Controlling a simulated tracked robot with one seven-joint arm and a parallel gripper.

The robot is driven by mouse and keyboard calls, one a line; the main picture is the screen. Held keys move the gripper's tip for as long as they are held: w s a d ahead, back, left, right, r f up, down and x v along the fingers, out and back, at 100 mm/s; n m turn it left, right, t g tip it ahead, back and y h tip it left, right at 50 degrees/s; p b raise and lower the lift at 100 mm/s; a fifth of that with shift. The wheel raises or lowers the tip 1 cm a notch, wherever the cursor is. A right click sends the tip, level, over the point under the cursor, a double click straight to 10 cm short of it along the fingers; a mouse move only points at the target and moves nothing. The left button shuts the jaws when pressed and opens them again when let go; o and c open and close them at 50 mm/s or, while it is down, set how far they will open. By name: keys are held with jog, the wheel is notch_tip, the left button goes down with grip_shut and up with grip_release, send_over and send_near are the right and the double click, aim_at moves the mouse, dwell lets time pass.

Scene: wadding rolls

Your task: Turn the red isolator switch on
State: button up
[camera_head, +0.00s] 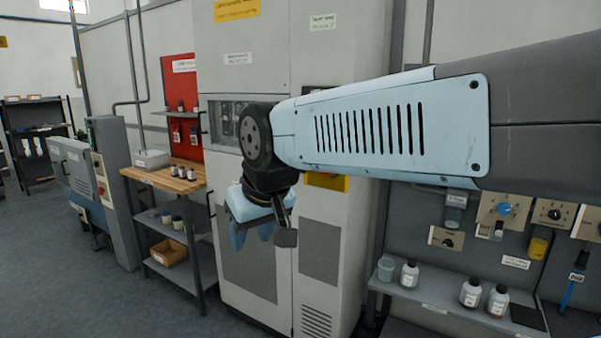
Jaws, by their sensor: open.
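No red isolator switch can be made out. A yellow plate (327,182) on the front of the tall grey cabinet (262,60) is partly covered by my arm, so whatever it carries is hidden. My gripper (252,238) hangs pointing down in front of the cabinet, left of and below the yellow plate. It is open, and nothing shows between its fingers.
A grey panel at right carries a blue knob (504,209) and black knobs (555,214). Below it, a shelf (430,294) holds white bottles (470,292). A wooden-topped cart (150,178) stands left of the cabinet. Grey floor (60,270) is open at left.

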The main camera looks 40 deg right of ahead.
jog(key=w+d+f, duration=0.4)
jog(key=w+f, duration=0.1)
jog(key=w, duration=0.4)
jog(key=w+d+f, duration=0.4)
jog(key=w+f, duration=0.1)
jog(key=w, duration=0.3)
jog(key=w+d+f+m+g+h, duration=0.1)
jog(key=w+d+f+h, duration=0.45)
jog(key=d+f, duration=0.75)
jog(key=w+d+r+n+h, duration=0.1)
jog(key=w+d+h, duration=0.1)
jog(key=d, duration=0.4)
jog(key=w+d+r+n+h, duration=0.1)
jog(key=w+d+r+h, duration=0.15)
jog(key=d, duration=0.35)
jog(key=w+d+r+n+t+h, duration=0.2)
jog(key=w+r+n+h, duration=0.15)
jog(key=r+h, duration=0.6)
jog(key=w+d+y, duration=0.1)
jog(key=d, duration=0.3)
jog(key=w+d+r+y, duration=0.1)
jog(key=w+d, duration=0.1)
jog(key=d, duration=0.2)
jog(key=w+d+r+y, duration=0.1)
jog(key=w+d, duration=0.1)
jog(key=d, duration=0.2)
jog(key=shift+d+r, duration=0.1)
jog(key=shift+r, duration=0.1)
